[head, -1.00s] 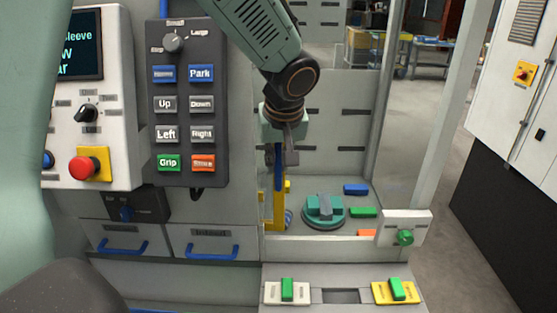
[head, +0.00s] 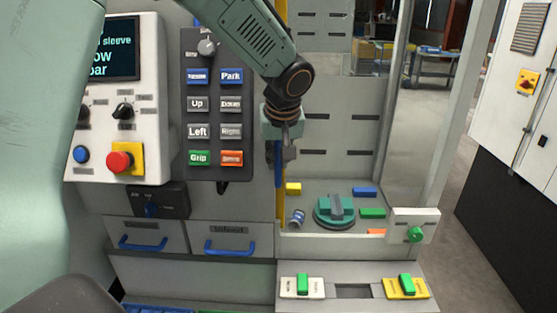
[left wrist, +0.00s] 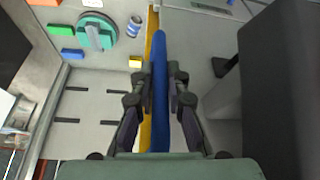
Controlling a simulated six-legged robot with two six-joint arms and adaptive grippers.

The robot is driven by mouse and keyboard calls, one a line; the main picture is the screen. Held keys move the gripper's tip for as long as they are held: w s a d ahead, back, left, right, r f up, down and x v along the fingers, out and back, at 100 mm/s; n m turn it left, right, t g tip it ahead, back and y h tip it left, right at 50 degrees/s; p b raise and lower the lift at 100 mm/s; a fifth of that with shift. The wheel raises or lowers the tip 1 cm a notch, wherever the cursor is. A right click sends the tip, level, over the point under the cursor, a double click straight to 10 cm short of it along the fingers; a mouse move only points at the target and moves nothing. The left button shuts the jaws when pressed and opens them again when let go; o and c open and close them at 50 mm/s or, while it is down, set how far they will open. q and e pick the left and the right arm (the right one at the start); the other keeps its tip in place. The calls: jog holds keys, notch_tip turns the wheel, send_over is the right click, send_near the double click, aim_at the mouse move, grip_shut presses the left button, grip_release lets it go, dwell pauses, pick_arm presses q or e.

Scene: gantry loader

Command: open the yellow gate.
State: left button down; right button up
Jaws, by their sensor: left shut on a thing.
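The yellow gate (head: 282,205) shows as a narrow upright strip at the left side of the cell opening, seen almost edge-on. Its long blue handle (head: 278,165) stands beside it. My left gripper (head: 281,153) comes down from above and is shut on the blue handle. In the left wrist view, the blue handle (left wrist: 160,110) runs between the two fingers of the gripper (left wrist: 161,78), with the yellow gate (left wrist: 153,28) just behind it. The fingers hide part of the handle and gate. My right gripper is not in view.
Inside the cell are a round teal fixture (head: 336,212), a small can (head: 297,218) and several coloured blocks. A button panel (head: 218,110) and a control box with a red stop button (head: 119,161) stand left of the opening. A post with a green knob (head: 415,234) stands right.

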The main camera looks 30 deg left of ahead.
pick_arm(q)
jog(key=c, duration=1.3)
grip_release()
jog(key=shift+d, duration=0.15)
jog(key=shift+c, duration=0.2)
jog(key=v, duration=1.2)
